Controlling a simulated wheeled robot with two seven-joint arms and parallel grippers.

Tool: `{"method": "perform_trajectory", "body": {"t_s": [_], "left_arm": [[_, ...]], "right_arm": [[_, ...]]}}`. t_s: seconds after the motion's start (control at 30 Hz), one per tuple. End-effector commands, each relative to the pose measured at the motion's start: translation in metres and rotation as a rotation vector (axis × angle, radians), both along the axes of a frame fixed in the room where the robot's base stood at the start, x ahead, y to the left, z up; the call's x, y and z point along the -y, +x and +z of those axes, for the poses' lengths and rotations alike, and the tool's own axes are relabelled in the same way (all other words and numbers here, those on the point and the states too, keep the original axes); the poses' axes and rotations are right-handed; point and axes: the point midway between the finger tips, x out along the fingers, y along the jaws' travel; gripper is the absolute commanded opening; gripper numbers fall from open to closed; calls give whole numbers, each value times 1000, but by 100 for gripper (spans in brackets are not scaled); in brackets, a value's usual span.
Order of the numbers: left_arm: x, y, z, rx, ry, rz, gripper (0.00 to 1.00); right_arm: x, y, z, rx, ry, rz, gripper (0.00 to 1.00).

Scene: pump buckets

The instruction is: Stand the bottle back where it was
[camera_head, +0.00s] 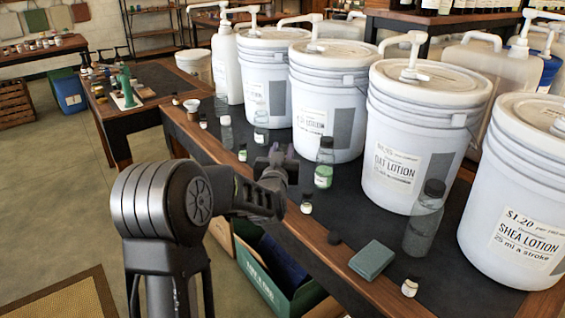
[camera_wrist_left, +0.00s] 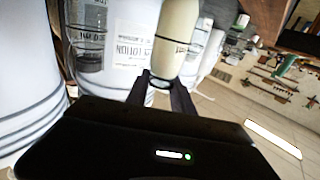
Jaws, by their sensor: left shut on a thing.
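My left gripper (camera_head: 275,160) is over the front part of the long table, in front of the white buckets. It is shut on the bottle, which is mostly hidden in the head view. In the left wrist view, a small dark-rimmed piece shows between the fingertips (camera_wrist_left: 161,84). My right gripper is not in view.
White lotion buckets (camera_head: 330,105) line the back of the table (camera_head: 315,228). Small bottles (camera_head: 306,205), a green-grey block (camera_head: 372,259) and a large grey bottle (camera_head: 424,222) stand along the front. A side table with a green pump (camera_head: 127,88) is at left.

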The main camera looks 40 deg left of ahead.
Motion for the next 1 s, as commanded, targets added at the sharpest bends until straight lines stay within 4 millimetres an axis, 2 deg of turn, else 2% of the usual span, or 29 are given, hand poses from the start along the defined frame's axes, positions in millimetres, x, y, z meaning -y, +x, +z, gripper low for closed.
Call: {"method": "perform_trajectory", "body": {"t_s": [0.23,0.63,0.67,0.9,1.0], "left_arm": [[0,0,-34,-3,-1,0,0],[0,0,-38,0,0,0,0],[0,0,-38,-1,0,0,29],[0,0,-37,-1,0,0,49],[0,0,-37,-1,0,0,50]], "right_arm": [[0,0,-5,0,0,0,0],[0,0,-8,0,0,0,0],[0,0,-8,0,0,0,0],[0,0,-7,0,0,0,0],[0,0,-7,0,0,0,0]]}}
